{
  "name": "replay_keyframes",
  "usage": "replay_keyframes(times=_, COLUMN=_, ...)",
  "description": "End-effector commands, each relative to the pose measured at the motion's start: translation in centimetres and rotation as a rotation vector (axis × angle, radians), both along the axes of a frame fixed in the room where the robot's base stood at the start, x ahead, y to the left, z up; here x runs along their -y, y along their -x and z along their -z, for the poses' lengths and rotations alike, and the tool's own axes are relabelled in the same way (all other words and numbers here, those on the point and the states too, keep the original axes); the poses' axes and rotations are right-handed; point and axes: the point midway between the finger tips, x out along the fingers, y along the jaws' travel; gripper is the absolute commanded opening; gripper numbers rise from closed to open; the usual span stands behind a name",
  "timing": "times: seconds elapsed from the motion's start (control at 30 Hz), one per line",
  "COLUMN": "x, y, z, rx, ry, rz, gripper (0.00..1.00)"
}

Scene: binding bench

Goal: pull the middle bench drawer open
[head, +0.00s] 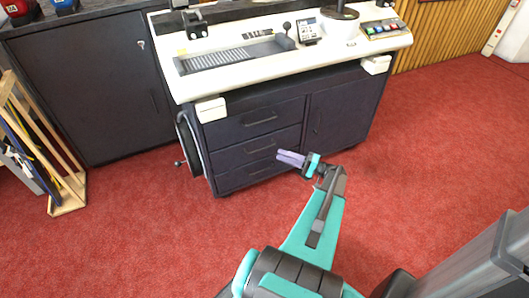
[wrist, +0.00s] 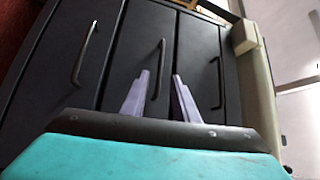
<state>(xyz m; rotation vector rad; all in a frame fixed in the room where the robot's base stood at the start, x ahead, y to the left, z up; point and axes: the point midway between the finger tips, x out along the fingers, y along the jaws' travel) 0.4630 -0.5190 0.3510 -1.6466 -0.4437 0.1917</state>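The middle drawer (head: 236,156) is in the dark cabinet under the white bench top and is closed, flush with the drawers above and below. Its dark bar handle (head: 260,148) runs across its front. In the wrist view, which is turned sideways, the middle drawer (wrist: 133,62) is the centre panel, and its handle (wrist: 159,68) shows between my fingertips. My gripper (head: 279,156) is in front of the drawers, at the right part of the stack. In the wrist view my gripper (wrist: 161,76) is open with nothing between its pale purple fingers. I cannot tell whether the fingertips reach around the handle.
The top drawer (head: 225,132) and bottom drawer (head: 230,180) are closed, each with a similar handle. A cabinet door (head: 340,115) is to the right. A wheel (head: 190,145) is on the bench's left side. Red carpet (head: 140,230) in front is clear.

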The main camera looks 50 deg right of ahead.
Motion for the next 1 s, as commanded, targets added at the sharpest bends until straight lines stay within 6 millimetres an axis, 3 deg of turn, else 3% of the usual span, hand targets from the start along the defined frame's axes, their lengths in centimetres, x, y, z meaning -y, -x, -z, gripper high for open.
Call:
replay_keyframes(times=0.6, x=-3.3, y=-7.4, z=-1.0, rx=0.000, ry=0.000, rz=-0.002, gripper=0.27)
replay_keyframes(times=1.0, x=-3.6, y=-8.1, z=-1.2, rx=-0.001, ry=0.000, rz=0.000, gripper=0.27)
